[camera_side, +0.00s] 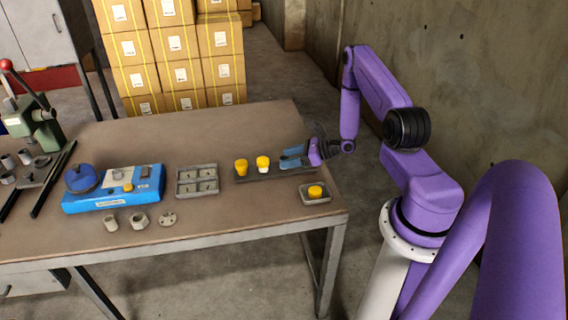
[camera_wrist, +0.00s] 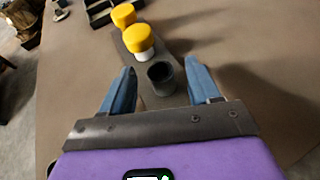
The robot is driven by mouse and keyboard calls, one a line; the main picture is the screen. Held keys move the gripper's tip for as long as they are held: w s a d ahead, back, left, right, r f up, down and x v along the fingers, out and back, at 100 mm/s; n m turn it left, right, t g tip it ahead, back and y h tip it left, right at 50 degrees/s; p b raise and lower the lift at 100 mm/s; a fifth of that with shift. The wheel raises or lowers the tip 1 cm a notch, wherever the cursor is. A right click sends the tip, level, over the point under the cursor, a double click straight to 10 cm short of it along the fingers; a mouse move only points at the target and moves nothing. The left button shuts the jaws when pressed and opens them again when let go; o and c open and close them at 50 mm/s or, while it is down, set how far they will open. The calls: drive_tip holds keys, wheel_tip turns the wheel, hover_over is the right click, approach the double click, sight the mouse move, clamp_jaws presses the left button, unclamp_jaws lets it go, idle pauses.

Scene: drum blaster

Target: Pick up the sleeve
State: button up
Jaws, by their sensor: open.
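A dark grey sleeve (camera_wrist: 161,80), a short hollow cylinder with its open end up, stands on a dark strip (camera_wrist: 122,45) in the wrist view. My gripper (camera_wrist: 160,66) is open, with one blue finger on each side of the sleeve and a visible gap to both. In the side view my gripper (camera_side: 284,158) is low over the right end of the dark strip (camera_side: 247,178), and the sleeve there is hidden or not distinct. Two yellow-topped pieces stand on the strip, the nearer (camera_wrist: 138,40) with a white base and the farther (camera_wrist: 123,15).
A small tray with a yellow piece (camera_side: 315,191) sits near the table's right edge. A grey four-pocket tray (camera_side: 179,188), a blue fixture (camera_side: 92,200) and loose grey sleeves (camera_side: 139,221) lie leftward. A green press (camera_side: 38,133) stands far left. The table's back middle is clear.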

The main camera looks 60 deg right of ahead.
clamp_jaws()
drive_tip(key=shift+r, duration=0.1)
